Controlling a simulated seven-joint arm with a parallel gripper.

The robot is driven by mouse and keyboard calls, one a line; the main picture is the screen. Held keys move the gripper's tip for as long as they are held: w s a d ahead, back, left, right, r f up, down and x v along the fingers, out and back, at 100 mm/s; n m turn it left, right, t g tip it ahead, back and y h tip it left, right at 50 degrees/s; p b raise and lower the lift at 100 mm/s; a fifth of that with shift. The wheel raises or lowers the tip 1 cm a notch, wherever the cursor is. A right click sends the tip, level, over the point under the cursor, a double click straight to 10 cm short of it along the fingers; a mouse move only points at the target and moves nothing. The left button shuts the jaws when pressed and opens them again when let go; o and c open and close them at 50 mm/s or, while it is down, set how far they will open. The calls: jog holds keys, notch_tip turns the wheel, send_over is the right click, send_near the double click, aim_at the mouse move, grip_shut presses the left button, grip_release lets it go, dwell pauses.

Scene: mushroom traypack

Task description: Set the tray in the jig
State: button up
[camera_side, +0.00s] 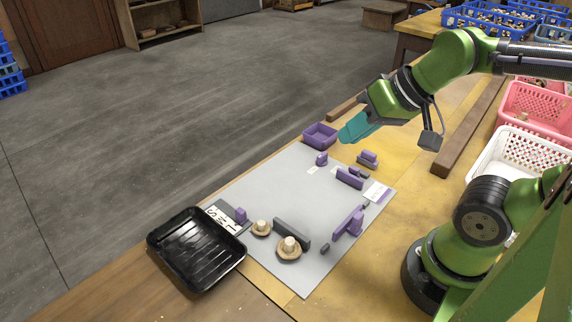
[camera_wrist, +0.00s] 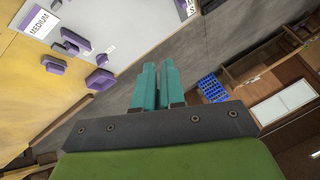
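A black ribbed tray (camera_side: 184,273) lies open side up on the wood at the left, beside the grey mat (camera_side: 312,221). It is empty. No single part is marked as the jig; purple and grey blocks stand on the mat, including a long grey bar (camera_side: 291,232), a purple piece (camera_side: 347,222) and a purple bar (camera_side: 350,178). My gripper (camera_side: 346,136) hangs above the far end of the mat, well away from the tray. In the wrist view its teal fingers (camera_wrist: 158,66) lie close together with nothing visible between them. The tray is out of the wrist view.
Two mushrooms (camera_side: 288,248) (camera_side: 261,228) sit near the grey bar. A small purple bin (camera_side: 320,134) stands at the mat's far edge. A wooden beam (camera_side: 468,132) and a white basket (camera_side: 516,152) are at right. A card reads MEDIUM (camera_wrist: 39,22).

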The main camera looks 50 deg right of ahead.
jog(key=shift+f, duration=0.1)
jog(key=n+g+y, duration=0.2)
jog(key=n+g, duration=0.2)
jog(key=g, duration=0.3)
send_over(211, 218)
jog(key=d, duration=0.3)
notch_tip(211, 218, down, 17)
jog(key=shift+f, duration=0.15)
jog(key=shift+x, duration=3.15)
jog(key=shift+s+a, duration=0.1)
